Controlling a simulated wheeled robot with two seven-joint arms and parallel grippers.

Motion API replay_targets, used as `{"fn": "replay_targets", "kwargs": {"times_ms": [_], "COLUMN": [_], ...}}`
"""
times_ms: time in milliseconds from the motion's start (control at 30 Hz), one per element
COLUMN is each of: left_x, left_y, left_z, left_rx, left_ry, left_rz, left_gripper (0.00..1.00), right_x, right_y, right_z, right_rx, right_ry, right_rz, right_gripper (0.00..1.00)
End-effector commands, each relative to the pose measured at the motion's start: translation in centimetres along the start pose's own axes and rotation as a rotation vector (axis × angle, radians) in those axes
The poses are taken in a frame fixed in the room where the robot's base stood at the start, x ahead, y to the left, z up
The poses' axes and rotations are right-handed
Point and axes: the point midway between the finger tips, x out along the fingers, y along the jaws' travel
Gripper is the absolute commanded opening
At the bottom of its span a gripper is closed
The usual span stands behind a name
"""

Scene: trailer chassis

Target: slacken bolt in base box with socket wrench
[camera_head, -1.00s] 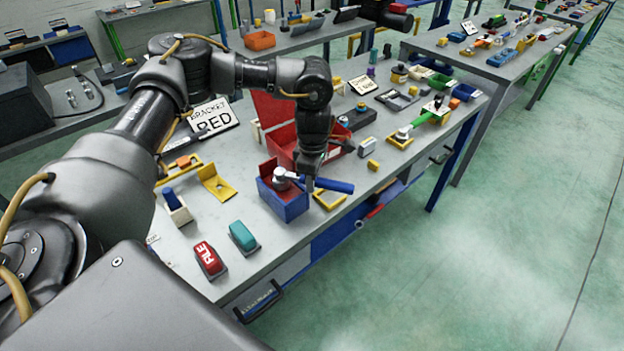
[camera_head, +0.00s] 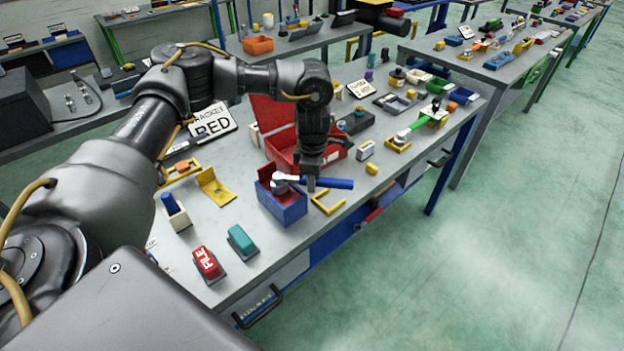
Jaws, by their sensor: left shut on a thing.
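The base box (camera_head: 288,212) is a small blue open box with a red inner back wall, on the front part of the grey workbench. The socket wrench (camera_head: 335,183) has a blue handle pointing right and a silver head (camera_head: 280,181) that sits at the box's opening. My left gripper (camera_head: 311,186) points down and is shut on the wrench just right of its head, beside the box's right wall. The bolt is hidden under the wrench head and the box walls. My right gripper is not in view.
A red toolbox (camera_head: 283,150) with its lid up stands right behind the gripper. A yellow bracket (camera_head: 328,204) lies close to the box's right. A red file block (camera_head: 207,263) and a teal block (camera_head: 242,240) lie at the front left. A yellow angle piece (camera_head: 214,186) is left of the box.

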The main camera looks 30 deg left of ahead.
Motion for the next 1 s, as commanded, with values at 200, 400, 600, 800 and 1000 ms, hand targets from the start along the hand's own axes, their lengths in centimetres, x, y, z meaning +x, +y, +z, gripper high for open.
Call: {"fn": "replay_targets", "kwargs": {"times_ms": [200, 400, 600, 800, 1000], "left_x": [-0.1, -0.1, -0.1, -0.1, -0.1], "left_y": [0.3, 1.1, 1.5, 1.5, 1.6], "left_z": [0.0, 0.0, -0.1, -0.1, -0.1], "left_rx": [-0.033, -0.111, -0.160, -0.160, -0.178], "left_ry": [-0.001, -0.002, -0.001, -0.001, -0.001], "left_rz": [0.001, 0.002, 0.001, 0.001, 0.001], "left_gripper": [0.00, 0.00, 0.00, 0.00, 0.00], "right_x": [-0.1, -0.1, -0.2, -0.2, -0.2], "right_y": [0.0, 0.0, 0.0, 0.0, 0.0], "right_z": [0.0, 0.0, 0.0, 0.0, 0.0], "right_rx": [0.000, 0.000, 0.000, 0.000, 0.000], "right_ry": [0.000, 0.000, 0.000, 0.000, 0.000], "right_rz": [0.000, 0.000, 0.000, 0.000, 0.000], "right_gripper": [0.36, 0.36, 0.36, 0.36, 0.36]}}
